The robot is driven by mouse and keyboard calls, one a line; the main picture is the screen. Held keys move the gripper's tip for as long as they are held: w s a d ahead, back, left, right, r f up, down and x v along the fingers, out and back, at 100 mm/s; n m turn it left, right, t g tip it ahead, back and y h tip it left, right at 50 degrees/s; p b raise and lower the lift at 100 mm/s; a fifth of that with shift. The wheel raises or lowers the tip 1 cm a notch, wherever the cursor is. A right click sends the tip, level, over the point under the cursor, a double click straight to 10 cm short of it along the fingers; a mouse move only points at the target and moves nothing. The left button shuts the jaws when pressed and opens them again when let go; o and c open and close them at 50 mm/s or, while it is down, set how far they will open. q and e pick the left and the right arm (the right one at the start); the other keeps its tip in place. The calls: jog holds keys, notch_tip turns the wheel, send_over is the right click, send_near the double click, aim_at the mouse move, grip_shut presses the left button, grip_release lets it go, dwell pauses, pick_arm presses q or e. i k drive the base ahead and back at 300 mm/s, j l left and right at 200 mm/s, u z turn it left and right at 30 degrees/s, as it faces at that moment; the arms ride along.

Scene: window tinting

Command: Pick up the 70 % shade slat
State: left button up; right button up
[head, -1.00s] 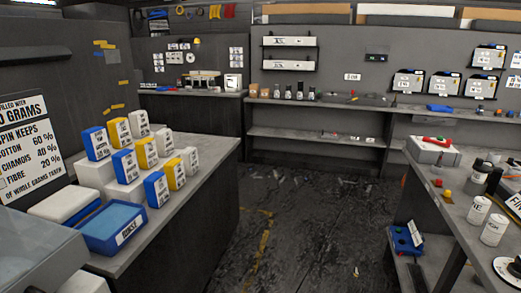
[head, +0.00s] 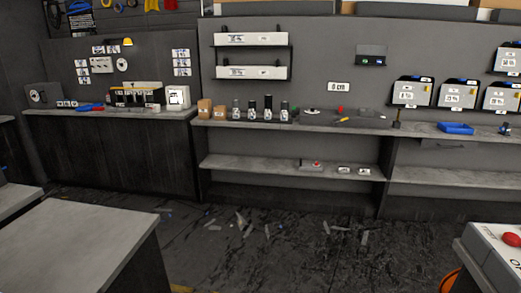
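I cannot pick out the 70 % shade slat for certain, as the labels are too small to read. A low rack of upright dark pieces with a yellowish top edge (head: 135,97) stands on the back-left counter. Pale wall holders with dark tops and labels hang at the right, one of them here (head: 411,93). Two long white labelled boxes, an upper one (head: 250,39) and a lower one (head: 250,73), lie on wall shelves at the back. Neither of my grippers shows in the head view.
The back-left counter (head: 60,121) and long back workbench (head: 225,125) carry small items, including a blue tray (head: 456,128). A grey bench (head: 80,235) fills the lower left. A white box (head: 495,262) stands lower right. Scraps litter the dark floor (head: 290,240) between.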

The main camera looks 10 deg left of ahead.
aim_at(174, 97)
jog(key=i+u, duration=0.2)
jog(key=i, duration=1.95)
jog(key=i+u, duration=0.35)
jog(key=i, duration=0.35)
jog(key=i+l+u, duration=0.15)
jog(key=i+u, duration=0.25)
jog(key=i, duration=0.3)
jog(key=i+j, duration=0.2)
jog(key=i, duration=0.3)
jog(key=i+j, duration=0.25)
jog(key=i, duration=0.2)
jog(key=l+z, duration=0.05)
